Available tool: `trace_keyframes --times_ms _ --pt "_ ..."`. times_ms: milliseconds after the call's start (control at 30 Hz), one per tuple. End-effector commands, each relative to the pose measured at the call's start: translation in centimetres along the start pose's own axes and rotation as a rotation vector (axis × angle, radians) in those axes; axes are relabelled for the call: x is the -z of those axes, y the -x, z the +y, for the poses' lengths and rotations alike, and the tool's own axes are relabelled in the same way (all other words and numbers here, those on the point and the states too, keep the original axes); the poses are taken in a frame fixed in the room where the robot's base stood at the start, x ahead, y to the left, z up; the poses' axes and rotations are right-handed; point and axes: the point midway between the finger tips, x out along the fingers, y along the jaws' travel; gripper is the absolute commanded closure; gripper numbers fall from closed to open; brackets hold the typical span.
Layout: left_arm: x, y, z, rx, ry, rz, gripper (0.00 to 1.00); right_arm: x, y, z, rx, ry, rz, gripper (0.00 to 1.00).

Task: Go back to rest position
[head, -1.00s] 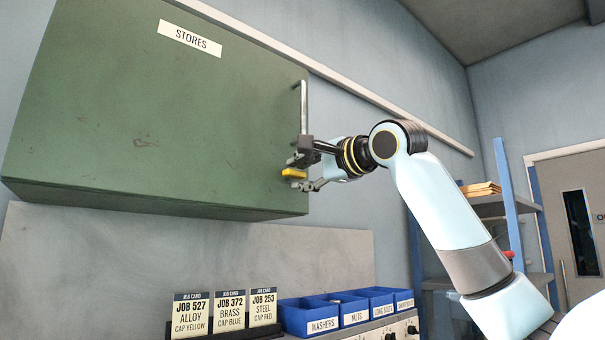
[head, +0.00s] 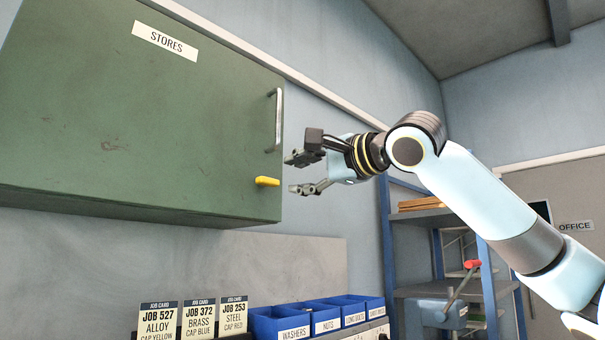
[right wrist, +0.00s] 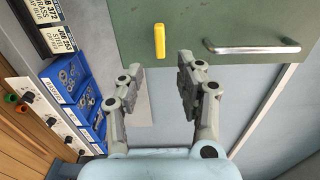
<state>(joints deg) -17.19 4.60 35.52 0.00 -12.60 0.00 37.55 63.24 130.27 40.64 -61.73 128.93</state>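My right gripper (head: 304,174) is open and empty, a little to the right of the green stores cabinet (head: 120,110) in the head view. Its two fingers stand apart with nothing between them in the right wrist view (right wrist: 158,90). The cabinet's door is shut. A yellow latch handle (head: 267,181) sticks out near its lower right corner, apart from the fingers. It also shows in the right wrist view (right wrist: 159,42), beyond the fingertips. A metal bar handle (head: 279,120) is above the latch. My left gripper is not in view.
Job cards (head: 196,316) and blue bins (head: 280,323) of small parts stand below the cabinet. A shelf rack (head: 440,216) with a red-handled tool (head: 471,264) stands behind my right arm. Clear air lies between the cabinet and the rack.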

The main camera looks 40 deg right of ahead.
Motion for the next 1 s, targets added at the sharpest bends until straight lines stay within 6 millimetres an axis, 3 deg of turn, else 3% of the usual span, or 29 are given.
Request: trace_keyframes --times_ms 733,867,967,1000 --pt "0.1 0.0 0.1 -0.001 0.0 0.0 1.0 -0.2 0.3 0.4 -0.008 0.007 -0.003 0.63" --pt "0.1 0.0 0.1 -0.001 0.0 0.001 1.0 -0.7 -0.7 4.6 -0.073 0.097 -0.005 0.63" --pt "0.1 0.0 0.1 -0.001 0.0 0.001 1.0 -1.6 -1.5 11.2 -0.177 0.255 -0.018 0.63" --pt "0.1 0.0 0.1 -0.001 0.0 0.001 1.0 -2.1 -1.5 14.6 -0.229 0.333 -0.03 0.63"
